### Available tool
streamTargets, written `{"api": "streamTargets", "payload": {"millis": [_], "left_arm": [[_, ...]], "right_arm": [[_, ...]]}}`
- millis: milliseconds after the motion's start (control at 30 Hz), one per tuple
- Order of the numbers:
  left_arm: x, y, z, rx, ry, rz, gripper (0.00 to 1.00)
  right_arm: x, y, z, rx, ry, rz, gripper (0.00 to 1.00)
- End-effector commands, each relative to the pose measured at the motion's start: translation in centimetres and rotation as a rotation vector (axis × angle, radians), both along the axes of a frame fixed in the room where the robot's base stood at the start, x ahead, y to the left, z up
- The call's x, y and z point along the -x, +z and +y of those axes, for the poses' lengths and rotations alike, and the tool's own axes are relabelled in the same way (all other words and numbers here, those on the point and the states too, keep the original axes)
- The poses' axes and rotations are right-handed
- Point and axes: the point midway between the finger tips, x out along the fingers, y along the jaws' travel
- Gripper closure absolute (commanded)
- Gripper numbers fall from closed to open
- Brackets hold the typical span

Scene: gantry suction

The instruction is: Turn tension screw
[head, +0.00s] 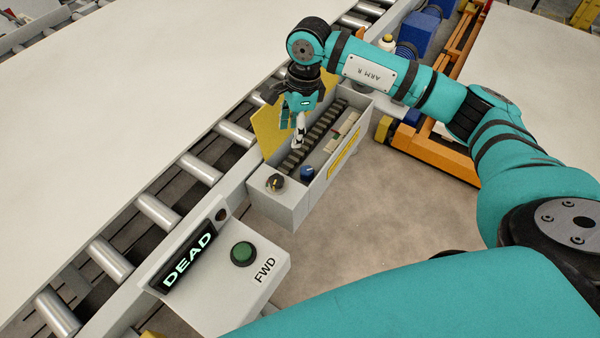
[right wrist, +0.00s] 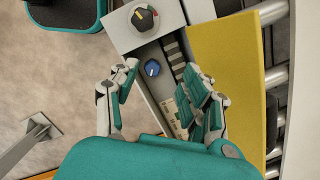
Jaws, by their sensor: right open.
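A grey open-topped box (head: 291,209) beside the conveyor holds a dark chain-like strip (head: 320,132). A small blue knob with a pale mark (head: 307,172) is at its near end; it also shows in the right wrist view (right wrist: 153,68). A black knob with a yellow pointer (head: 274,183) sits on the box's end top, and shows in the right wrist view (right wrist: 143,17). I cannot tell which part is the tension screw. My right gripper (head: 299,140) is over the box, fingers down. In the wrist view its open fingers (right wrist: 160,70) appear either side of the blue knob, empty.
A yellow panel (head: 268,130) stands along the box's conveyor side. Rollers (head: 158,211) run diagonally past it. A control box with a green FWD button (head: 242,253) and a display reading DEAD (head: 188,260) is nearer. An orange frame (head: 432,158) stands right of the box.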

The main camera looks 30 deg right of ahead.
Motion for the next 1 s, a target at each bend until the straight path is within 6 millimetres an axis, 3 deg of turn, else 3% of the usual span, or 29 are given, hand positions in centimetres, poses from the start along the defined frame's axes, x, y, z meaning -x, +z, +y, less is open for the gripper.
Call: {"api": "streamTargets", "payload": {"millis": [33,133,367,1000], "left_arm": [[0.0,-0.3,0.0,0.0,0.0,0.0,0.39],[0.0,-0.3,0.0,0.0,0.0,0.0,0.39],[0.0,0.2,0.0,0.0,0.0,0.0,0.39],[0.0,1.9,0.1,-0.001,0.0,0.0,0.39]], "right_arm": [[0.2,-0.1,-1.6,0.062,0.004,0.007,0.53],[0.5,-0.1,-3.5,0.136,0.011,0.024,0.53],[0.8,-2.2,-3.9,0.154,0.011,0.035,0.53],[0.7,-15.3,-3.8,0.151,0.011,0.032,0.53]]}}
